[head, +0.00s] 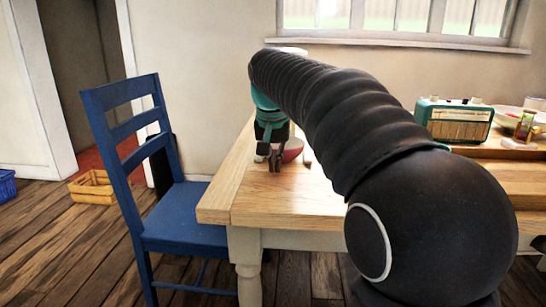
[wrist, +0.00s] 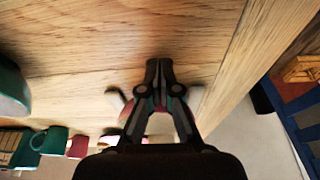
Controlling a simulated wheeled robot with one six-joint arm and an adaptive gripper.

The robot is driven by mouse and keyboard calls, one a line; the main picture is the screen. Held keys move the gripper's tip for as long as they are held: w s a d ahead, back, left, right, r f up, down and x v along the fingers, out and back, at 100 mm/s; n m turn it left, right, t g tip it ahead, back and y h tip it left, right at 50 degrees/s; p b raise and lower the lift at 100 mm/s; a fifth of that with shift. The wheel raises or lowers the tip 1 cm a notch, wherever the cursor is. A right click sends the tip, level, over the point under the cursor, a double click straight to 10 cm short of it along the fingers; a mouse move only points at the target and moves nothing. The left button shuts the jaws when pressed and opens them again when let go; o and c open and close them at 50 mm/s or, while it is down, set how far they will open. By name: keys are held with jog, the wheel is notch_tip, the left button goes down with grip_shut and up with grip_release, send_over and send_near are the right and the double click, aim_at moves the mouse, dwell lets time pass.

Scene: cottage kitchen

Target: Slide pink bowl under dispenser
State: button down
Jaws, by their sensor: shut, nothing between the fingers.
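The pink bowl (head: 292,150) stands on the wooden table in the head view, close behind and right of my gripper, and is partly hidden by it and my arm. My gripper (head: 275,166) points down near the table's left end, with its fingers together and empty. The shut fingertips also show in the wrist view (wrist: 159,64), over bare wood. A pinkish patch shows between the finger links there, and I cannot tell if it is the bowl. A pale top edge (head: 291,50) behind my arm may be the dispenser; the rest is hidden.
The wooden table (head: 240,195) has bare wood around my gripper. A blue chair (head: 112,125) stands at its left end. A teal radio (head: 459,121) and a tray with jars stand at right. A yellow crate (head: 92,188) lies on the floor. A green mug (wrist: 50,140) shows in the wrist view.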

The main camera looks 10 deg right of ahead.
jog(key=shift+w+d, duration=0.2)
jog(key=shift+w, duration=0.3)
jog(key=shift+w+d, duration=0.2)
jog(key=shift+w, duration=0.3)
jog(key=shift+r, duration=0.1)
jog(key=shift+w+d+r+p, duration=0.2)
jog(key=shift+w+p, duration=0.3)
jog(key=shift+p, duration=0.3)
jog(key=shift+w+d+p, duration=0.1)
jog(key=shift+w+p, duration=0.2)
jog(key=shift+p, duration=0.05)
jog(key=shift+w+f, duration=0.15)
jog(key=shift+f, duration=0.1)
